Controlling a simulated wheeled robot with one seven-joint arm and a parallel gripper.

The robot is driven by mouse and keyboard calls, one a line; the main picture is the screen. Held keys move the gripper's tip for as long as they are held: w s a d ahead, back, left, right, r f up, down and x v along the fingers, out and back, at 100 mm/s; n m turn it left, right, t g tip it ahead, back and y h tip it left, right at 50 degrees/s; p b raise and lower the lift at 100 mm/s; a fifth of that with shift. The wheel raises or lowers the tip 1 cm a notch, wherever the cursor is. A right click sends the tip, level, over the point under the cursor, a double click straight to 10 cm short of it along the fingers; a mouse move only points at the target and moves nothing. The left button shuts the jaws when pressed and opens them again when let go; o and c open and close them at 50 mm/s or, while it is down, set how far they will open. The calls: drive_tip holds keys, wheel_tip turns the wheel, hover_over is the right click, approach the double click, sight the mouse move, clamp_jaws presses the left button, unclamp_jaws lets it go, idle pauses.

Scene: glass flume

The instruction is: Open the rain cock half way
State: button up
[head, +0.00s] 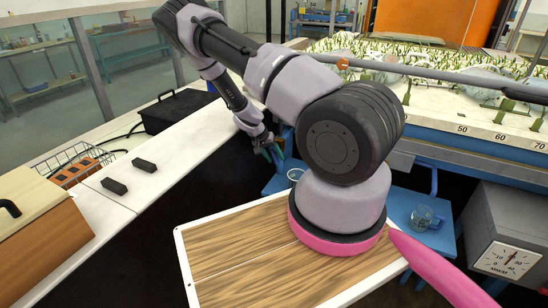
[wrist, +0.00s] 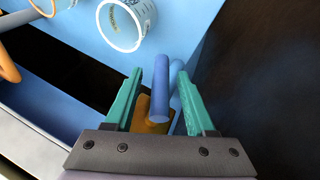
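In the wrist view, a blue lever (wrist: 160,104) stands out from a brass-coloured body (wrist: 146,112), which looks like the rain cock. The lever points toward the camera, between the two green fingers of my gripper (wrist: 157,80). The fingers are open, one on each side, with a visible gap to the lever on both sides. In the head view, my gripper (head: 270,152) is low beyond the white bench, beside the blue frame. The cock cannot be made out there, and its lower parts are hidden by my gripper in the wrist view.
A white graduated beaker (wrist: 126,22) stands on the blue surface near the gripper. A glass jug (head: 425,218) stands on a blue platform by a grey dial box (head: 508,257). The flume bed (head: 440,85) lies behind. The white bench (head: 185,150) carries a black case (head: 178,111).

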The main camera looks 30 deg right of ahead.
drive_tip(key=shift+r, duration=0.1)
wheel_tip(320, 180, up, 10)
drive_tip(key=shift+f, duration=0.1)
idle(0.5)
idle(0.4)
